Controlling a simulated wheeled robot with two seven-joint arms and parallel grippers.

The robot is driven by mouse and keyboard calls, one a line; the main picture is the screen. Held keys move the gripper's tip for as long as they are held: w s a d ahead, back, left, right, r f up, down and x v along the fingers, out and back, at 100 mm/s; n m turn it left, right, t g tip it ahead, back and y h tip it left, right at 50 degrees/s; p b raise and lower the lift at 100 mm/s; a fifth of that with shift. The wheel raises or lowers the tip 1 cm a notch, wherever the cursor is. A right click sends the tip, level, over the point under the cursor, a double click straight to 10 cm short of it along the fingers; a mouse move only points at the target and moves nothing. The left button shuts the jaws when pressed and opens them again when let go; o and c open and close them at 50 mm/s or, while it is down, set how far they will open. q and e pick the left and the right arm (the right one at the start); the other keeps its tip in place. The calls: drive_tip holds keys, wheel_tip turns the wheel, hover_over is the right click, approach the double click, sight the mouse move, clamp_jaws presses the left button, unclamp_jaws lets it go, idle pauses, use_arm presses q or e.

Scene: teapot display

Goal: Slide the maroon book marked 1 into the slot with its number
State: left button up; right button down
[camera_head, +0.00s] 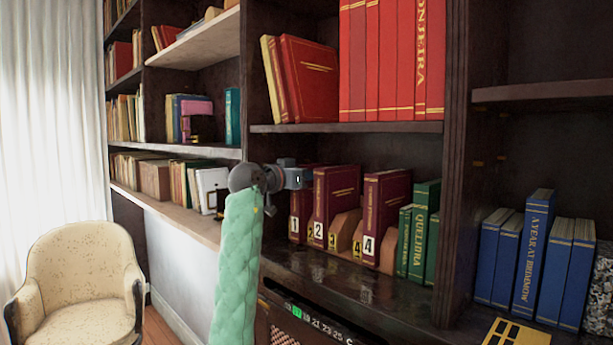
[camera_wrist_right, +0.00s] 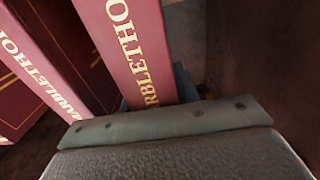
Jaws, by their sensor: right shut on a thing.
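The maroon book marked 1 (camera_head: 296,208) stands upright at the left end of the shelf row, its white label low on its spine. My right gripper (camera_head: 303,178) is at its upper part and is shut on it. In the right wrist view the book's spine (camera_wrist_right: 142,45) with gold lettering runs down into the jaws. Wooden dividers with yellow number labels, one wooden divider (camera_head: 340,232) among them, stand along the row. The slot label by book 1 and how deep the book sits cannot be made out. My left gripper is out of view.
Close right stand the maroon book marked 2 (camera_head: 335,200) and the maroon book marked 4 (camera_head: 386,205), then green books (camera_head: 420,230). A shelf board (camera_head: 345,127) with red books is above. The shelf front (camera_head: 350,283) is bare. A cream armchair (camera_head: 80,280) stands left.

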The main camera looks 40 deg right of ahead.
drive_tip(key=shift+d, duration=0.5)
drive_tip(key=c, duration=1)
unclamp_jaws()
drive_tip(key=shift+o, duration=0.2)
drive_tip(key=a+b, duration=0.2)
drive_tip(key=a, duration=0.5)
drive_tip(key=shift+s+a, duration=0.3)
drive_tip(key=shift+a, duration=0.1)
